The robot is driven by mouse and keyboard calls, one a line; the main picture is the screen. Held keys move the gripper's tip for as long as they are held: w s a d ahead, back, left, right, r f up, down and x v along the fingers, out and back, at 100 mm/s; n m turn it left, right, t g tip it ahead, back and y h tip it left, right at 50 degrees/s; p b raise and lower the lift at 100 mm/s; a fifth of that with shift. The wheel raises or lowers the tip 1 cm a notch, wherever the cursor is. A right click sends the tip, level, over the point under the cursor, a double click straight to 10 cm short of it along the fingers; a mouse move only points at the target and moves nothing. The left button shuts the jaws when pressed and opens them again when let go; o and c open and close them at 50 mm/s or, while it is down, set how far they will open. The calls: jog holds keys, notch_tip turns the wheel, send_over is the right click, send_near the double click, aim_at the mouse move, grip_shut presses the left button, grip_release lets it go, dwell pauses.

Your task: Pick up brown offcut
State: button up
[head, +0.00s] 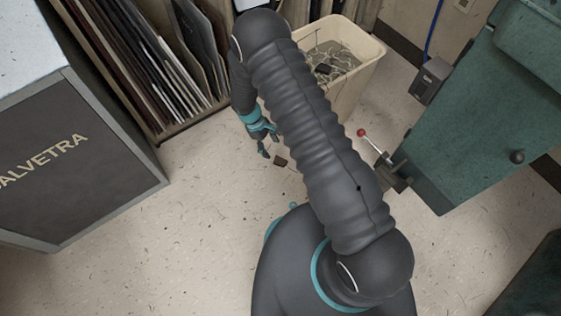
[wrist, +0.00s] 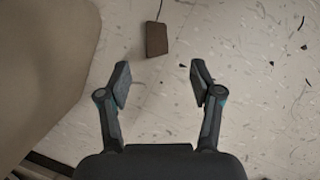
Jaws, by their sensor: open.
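The brown offcut (wrist: 157,39) is a small dark brown rectangular piece lying flat on the speckled floor. It is ahead of my fingertips in the wrist view, with a thin dark strand at its far edge. In the head view the offcut (head: 281,161) lies just below and right of my fingers. My gripper (wrist: 159,80) is open and empty, its two fingers spread apart. In the head view my gripper (head: 272,146) points down near the floor beside the offcut, without visible contact.
A beige bin (head: 352,84) of scraps stands behind my arm. A rack of upright sheets (head: 165,65) is at the back left, a dark-fronted cabinet (head: 75,165) at the left. A green machine (head: 485,110) with a red-knobbed lever (head: 362,132) is at the right. Small scraps dot the floor.

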aim_at(280, 160)
jog(key=shift+w+b+x, duration=0.2)
jog(key=shift+x, duration=2)
jog(key=shift+w+b+x, duration=0.15)
jog(key=shift+b+x, duration=0.05)
jog(key=shift+x, duration=1.95)
jog(key=c, duration=1.1)
jog(key=shift+o, duration=0.2)
notch_tip(280, 160, up, 5)
jog(key=shift+w+a+f+p, duration=0.1)
jog(key=shift+f+p, duration=0.15)
jog(key=shift+p, duration=0.1)
jog(key=s+d+r, duration=0.6)
jog(key=s+d, duration=0.2)
jog(key=shift+d+r+p, duration=0.2)
jog(key=shift+d+p, duration=0.05)
jog(key=shift+p, duration=0.05)
jog(key=shift+s, duration=0.15)
